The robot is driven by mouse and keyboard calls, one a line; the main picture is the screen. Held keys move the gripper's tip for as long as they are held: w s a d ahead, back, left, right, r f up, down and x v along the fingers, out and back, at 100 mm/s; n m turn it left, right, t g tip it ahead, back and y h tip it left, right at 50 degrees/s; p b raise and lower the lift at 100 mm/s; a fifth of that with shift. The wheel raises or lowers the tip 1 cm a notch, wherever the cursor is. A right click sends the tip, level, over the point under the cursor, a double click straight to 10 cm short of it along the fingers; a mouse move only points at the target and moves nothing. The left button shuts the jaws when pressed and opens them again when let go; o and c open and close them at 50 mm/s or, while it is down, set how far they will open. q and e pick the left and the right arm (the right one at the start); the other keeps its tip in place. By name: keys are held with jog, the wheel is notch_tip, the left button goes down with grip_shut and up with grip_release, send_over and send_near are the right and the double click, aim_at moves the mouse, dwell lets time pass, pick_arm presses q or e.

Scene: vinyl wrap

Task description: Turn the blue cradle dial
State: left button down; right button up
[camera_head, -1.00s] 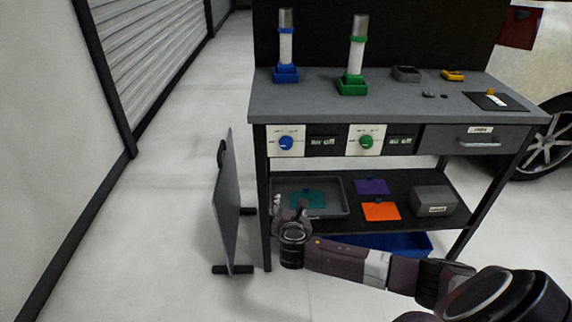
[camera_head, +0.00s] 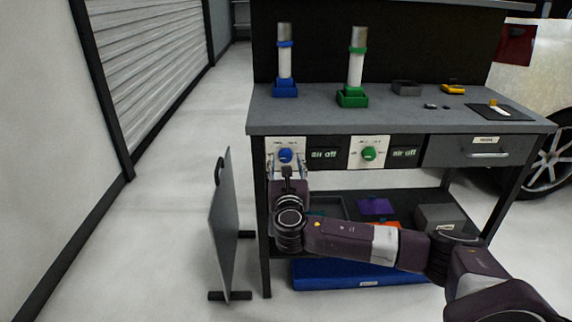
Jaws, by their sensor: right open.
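The blue cradle dial (camera_head: 286,155) is a round blue knob on a white panel at the left of the workbench front. My right gripper (camera_head: 287,160) is open, its fingers pointing up at the white panel around the blue dial. I cannot tell whether the fingers touch the dial. My left gripper is not in view.
A green dial (camera_head: 368,154) and a second display (camera_head: 404,152) sit to the right, then a drawer (camera_head: 475,151). The green cradle (camera_head: 352,98) stands on the bench. A grey board (camera_head: 226,225) stands on the floor at left. A blue bin (camera_head: 350,273) lies below the shelf.

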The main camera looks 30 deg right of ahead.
jog(key=shift+w+d, duration=0.25)
jog(key=shift+w, duration=0.2)
jog(key=shift+c, duration=0.3)
jog(key=c, duration=1.1)
